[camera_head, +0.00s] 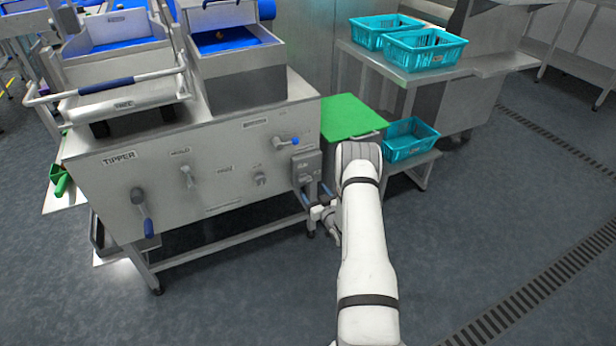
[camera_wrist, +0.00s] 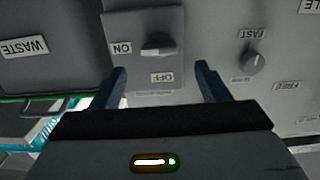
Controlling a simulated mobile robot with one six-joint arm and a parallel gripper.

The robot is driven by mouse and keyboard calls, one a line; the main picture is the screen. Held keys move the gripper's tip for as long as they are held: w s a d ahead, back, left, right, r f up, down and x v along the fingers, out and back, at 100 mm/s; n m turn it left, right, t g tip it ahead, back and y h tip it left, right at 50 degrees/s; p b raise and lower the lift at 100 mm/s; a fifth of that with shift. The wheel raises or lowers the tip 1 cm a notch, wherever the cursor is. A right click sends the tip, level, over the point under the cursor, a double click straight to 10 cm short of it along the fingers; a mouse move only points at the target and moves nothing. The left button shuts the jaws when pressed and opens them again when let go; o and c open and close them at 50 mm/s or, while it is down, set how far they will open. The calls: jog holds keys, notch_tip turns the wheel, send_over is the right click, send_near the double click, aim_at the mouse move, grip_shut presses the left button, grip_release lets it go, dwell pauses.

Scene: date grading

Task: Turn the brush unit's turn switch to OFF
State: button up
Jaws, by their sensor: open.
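The turn switch (camera_wrist: 158,45) is a dark knob on a grey box in the wrist view. Its grip lies sideways, in line with the ON label (camera_wrist: 121,47) at its left. The OFF label (camera_wrist: 162,76) is below it in the picture. My gripper (camera_wrist: 161,68) is open and empty. Its two dark blue fingers stand apart on either side of the OFF label, short of the knob, with no contact visible. In the head view the switch box (camera_head: 307,165) is on the machine's right end, and my gripper (camera_head: 322,211) is low beside it.
A speed knob (camera_wrist: 254,61) marked FAST is right of the switch. A WASTE label (camera_wrist: 26,46) is at left. In the head view, levers and knobs line the TIPPER panel (camera_head: 150,185). A green surface (camera_head: 350,115) and teal crates (camera_head: 408,140) stand behind my arm.

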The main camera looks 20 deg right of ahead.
aim_at(306, 182)
jog(key=w, duration=0.4)
jog(key=w+b, duration=0.1)
jog(key=w, duration=0.2)
jog(key=shift+a+f, duration=0.1)
jog(key=shift+f, duration=0.15)
jog(key=shift+c, duration=0.6)
